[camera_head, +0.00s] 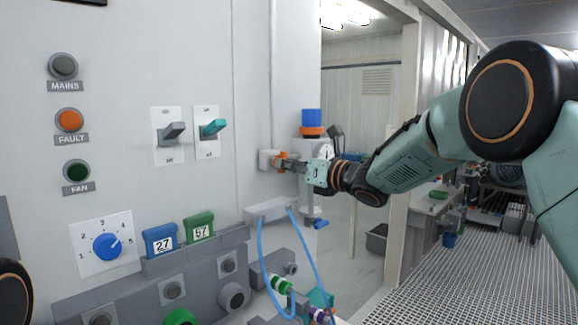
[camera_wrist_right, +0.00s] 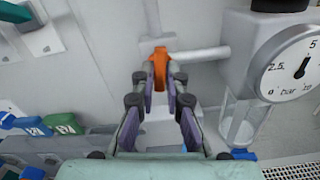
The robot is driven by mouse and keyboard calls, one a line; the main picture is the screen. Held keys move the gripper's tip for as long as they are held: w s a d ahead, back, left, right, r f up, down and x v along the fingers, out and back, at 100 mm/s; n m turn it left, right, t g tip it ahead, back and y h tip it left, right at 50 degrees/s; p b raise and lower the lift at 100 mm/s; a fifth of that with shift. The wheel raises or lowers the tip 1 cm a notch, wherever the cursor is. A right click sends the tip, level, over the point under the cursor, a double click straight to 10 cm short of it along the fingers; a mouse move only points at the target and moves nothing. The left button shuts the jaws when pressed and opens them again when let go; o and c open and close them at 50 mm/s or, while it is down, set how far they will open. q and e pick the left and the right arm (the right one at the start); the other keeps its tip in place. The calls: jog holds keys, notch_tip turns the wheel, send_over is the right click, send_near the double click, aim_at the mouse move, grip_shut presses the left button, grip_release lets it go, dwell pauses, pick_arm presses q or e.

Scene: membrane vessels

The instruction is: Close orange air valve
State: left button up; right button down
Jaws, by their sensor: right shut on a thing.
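The orange air valve handle (camera_head: 281,157) sits on a pale pipe fitting on the wall, right of the switch panel in the head view. In the right wrist view the orange handle (camera_wrist_right: 159,58) stands at the pipe junction, roughly upright in the picture. My right gripper (camera_head: 287,165) reaches it from the right. In the wrist view the fingertips of my right gripper (camera_wrist_right: 160,84) are closed around the lower part of the handle. The fingers partly hide it. My left gripper is not in view.
A pressure gauge (camera_wrist_right: 292,68) with a clear bowl (camera_wrist_right: 241,119) stands close right of the valve. A blue and orange cap (camera_head: 311,121) is above. Blue hoses (camera_head: 262,259) hang below. A wall panel with switches (camera_head: 172,133) fills the left; a grated walkway (camera_head: 450,270) lies right.

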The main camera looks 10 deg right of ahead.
jog(key=shift+f+m, duration=0.1)
jog(key=shift+m, duration=0.3)
jog(key=shift+s+a+m+p, duration=0.1)
jog(key=shift+m+p, duration=1.15)
jog(key=shift+m, duration=6.35)
jog(key=c, duration=1.4)
grip_release()
jog(key=shift+r, duration=0.2)
